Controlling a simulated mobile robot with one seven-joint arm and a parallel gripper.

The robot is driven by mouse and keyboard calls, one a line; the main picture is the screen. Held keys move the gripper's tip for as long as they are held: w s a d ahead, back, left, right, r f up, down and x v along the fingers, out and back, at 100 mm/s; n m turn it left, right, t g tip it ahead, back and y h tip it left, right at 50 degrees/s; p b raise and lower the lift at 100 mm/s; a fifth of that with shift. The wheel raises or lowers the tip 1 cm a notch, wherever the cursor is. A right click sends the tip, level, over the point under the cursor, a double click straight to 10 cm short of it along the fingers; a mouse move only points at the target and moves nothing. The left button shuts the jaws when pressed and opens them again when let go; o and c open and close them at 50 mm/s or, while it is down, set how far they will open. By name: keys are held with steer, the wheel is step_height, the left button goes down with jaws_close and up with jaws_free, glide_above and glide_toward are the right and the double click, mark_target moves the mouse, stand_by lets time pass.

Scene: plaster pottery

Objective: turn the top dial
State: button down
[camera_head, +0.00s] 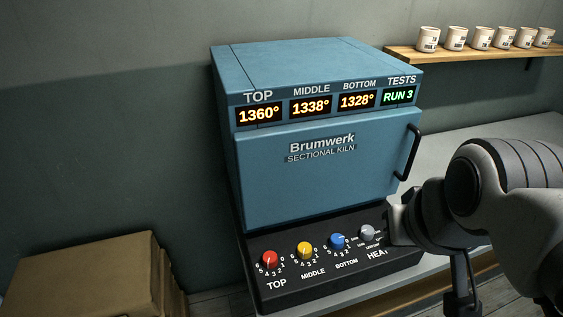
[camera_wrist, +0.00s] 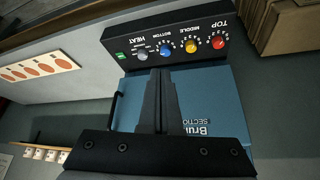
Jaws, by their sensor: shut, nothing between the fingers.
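The top dial is a red knob (camera_head: 269,257) at the left end of the black control panel (camera_head: 330,287) below the blue kiln (camera_head: 325,165). The red knob also shows at the upper right of the wrist view (camera_wrist: 218,42). A yellow knob (camera_head: 304,250), a blue knob (camera_head: 337,241) and a grey heat knob (camera_head: 367,233) sit to its right. The kiln's TOP display reads 1360°. My gripper (camera_wrist: 160,72) is shut and empty, its fingertips near the grey and blue knobs in the wrist view and apart from the red knob. In the head view my arm hides the fingertips.
Cardboard boxes (camera_head: 85,275) stand at the lower left. A wooden shelf (camera_head: 480,50) holds several white cups at the upper right. The kiln's black door handle (camera_head: 408,152) sticks out near my arm. A card with orange ovals (camera_wrist: 38,68) lies on the counter.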

steer(key=c, duration=1.4)
jaws_free()
steer(key=shift+o, duration=1.3)
steer(key=shift+w+a+r, duration=0.1)
steer(key=shift+w+a, duration=0.1)
steer(key=shift+w, duration=0.05)
steer(key=o, duration=0.7)
steer(key=shift+n+g+y, duration=0.4)
steer(key=shift+n+g, duration=0.3)
steer(key=shift+n, duration=0.2)
steer(key=w+a, duration=0.1)
steer(key=w, duration=0.1)
steer(key=w+a, duration=0.2)
steer(key=shift+r, duration=0.2)
steer(key=shift+o, duration=0.2)
steer(key=shift+n+g, duration=0.7)
steer(key=w+a, duration=0.3)
steer(key=shift+w+a+f+p, duration=0.1)
steer(key=shift+a+f+p, duration=0.1)
steer(key=shift+f+p, duration=0.1)
steer(key=n+g, duration=0.3)
steer(key=n, duration=0.1)
glide_above(270, 256)
step_height(270, 256, down, 7)
steer(key=shift+h, duration=0.4)
step_height(270, 256, down, 17)
steer(key=shift+r+b, duration=0.1)
steer(key=shift+b, duration=0.6)
